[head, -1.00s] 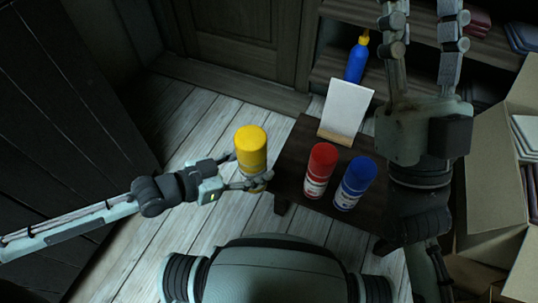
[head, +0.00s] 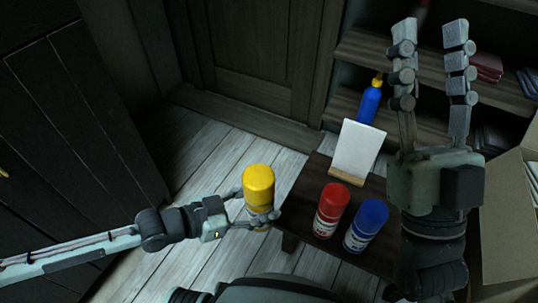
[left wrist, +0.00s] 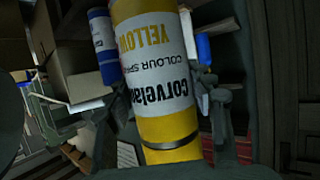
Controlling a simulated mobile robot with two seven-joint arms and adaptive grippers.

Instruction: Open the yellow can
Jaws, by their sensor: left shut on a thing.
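The yellow can (head: 258,184) is a spray can with a yellow cap, held upright to the left of the small dark table. My left gripper (head: 254,209) is shut around its lower body. In the left wrist view the can (left wrist: 166,128) fills the middle, with its white label reading upside down and the fingers on both sides. My right gripper (head: 430,50) is raised at the right with its two fingers spread apart and nothing between them. It is well away from the can.
A red can (head: 331,211) and a blue can (head: 366,226) stand on the small table (head: 297,213). A white card (head: 356,150) stands behind them. A blue bottle (head: 369,104) with a yellow top is further back. A cardboard box (head: 508,215) is at the right.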

